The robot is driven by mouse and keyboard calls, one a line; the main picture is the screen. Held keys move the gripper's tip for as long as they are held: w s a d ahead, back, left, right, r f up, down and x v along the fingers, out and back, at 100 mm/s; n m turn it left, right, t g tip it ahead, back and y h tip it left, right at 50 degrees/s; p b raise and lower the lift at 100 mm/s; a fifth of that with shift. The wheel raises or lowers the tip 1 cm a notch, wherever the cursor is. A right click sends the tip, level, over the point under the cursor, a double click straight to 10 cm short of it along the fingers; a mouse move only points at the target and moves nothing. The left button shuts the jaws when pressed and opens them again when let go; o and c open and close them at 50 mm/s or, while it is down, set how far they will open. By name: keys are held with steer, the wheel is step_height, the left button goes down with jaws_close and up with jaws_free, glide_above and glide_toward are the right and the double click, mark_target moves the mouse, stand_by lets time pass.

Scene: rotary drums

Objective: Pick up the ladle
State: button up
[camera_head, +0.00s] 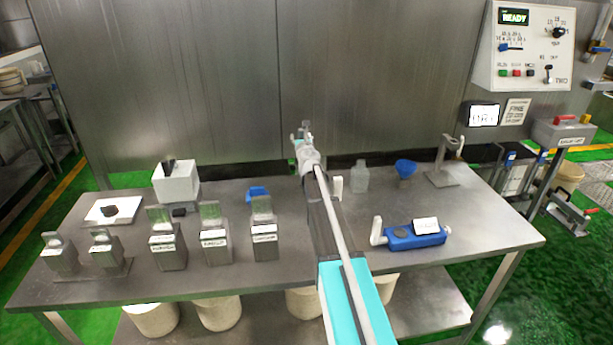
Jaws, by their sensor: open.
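My arm reaches away from me over the middle of the steel table (480,215). My gripper (303,130) is at its far end, small in view, open, with nothing visible between its fingers. I cannot clearly make out a ladle. A small blue scoop-like thing (257,192) lies left of my arm, behind the steel containers. A white upright piece (338,187) shows just right of my arm, partly hidden by it. A blue funnel-shaped cup (405,168) stands further right. My arm hides part of the table's middle.
Several labelled steel containers (215,245) stand front left. A white box (176,182) and a white tray (115,210) are behind them. A clear bottle (360,177), a metal stand (441,174) and a blue device (412,238) are right. A steel wall (370,80) rises behind.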

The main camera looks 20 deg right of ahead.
jaws_close()
steer(key=shift+r, duration=0.2)
stand_by(0.5)
step_height(320, 180, up, 2)
steer(key=shift+r+p, duration=0.1)
steer(key=shift+p, duration=1.15)
steer(key=s+d+r+p, duration=0.3)
steer(key=s+r+p, duration=0.7)
steer(key=s, duration=0.3)
steer(key=shift+s+r+p, duration=0.2)
steer(key=shift+s+p, duration=0.1)
steer(key=shift+s, duration=0.05)
